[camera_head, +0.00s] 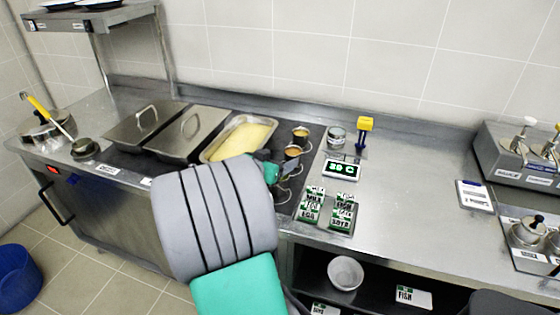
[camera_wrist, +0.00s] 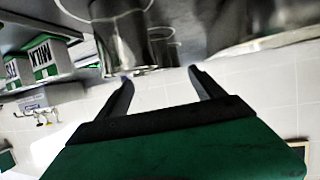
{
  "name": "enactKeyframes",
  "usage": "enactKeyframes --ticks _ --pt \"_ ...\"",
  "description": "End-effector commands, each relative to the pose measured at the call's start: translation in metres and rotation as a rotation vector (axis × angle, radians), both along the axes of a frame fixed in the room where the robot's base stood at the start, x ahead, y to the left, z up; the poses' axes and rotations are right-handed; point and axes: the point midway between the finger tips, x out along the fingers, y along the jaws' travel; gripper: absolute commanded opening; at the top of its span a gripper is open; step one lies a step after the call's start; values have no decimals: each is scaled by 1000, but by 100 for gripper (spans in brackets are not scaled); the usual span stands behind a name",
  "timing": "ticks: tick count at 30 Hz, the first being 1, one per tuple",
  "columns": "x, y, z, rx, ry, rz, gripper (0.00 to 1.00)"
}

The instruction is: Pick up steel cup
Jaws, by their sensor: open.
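Steel cups with brownish contents stand on the dark inset of the counter in the head view: a rear cup (camera_head: 300,136) and a nearer cup (camera_head: 292,153). Which one the task means I cannot tell. My gripper (camera_wrist: 159,78) is open, with nothing visibly held between its fingers. In the wrist view, a shiny steel cup (camera_wrist: 122,38) is close beyond the fingertips, toward the left finger; contact cannot be told. In the head view my teal gripper is beside the nearer cup, and my grey arm hides part of the counter and the gripper's fingers.
A pan of yellow food (camera_head: 240,141) and lidded steel pans (camera_head: 147,125) lie left of the cups. Label boxes (camera_head: 311,204), a scale-like display (camera_head: 341,170), a glass jar (camera_head: 336,137) and a yellow device (camera_head: 365,125) stand right. The counter (camera_head: 415,165) farther right is mostly clear.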

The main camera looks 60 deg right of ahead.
Motion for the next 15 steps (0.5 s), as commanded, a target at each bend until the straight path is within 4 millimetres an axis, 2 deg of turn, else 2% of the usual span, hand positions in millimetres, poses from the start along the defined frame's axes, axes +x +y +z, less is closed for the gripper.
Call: enactKeyframes --ticks 4,15 --pt "-8 -19 -3 -18 -2 -20 78" --pt "-12 -73 -26 -14 -1 -21 78"
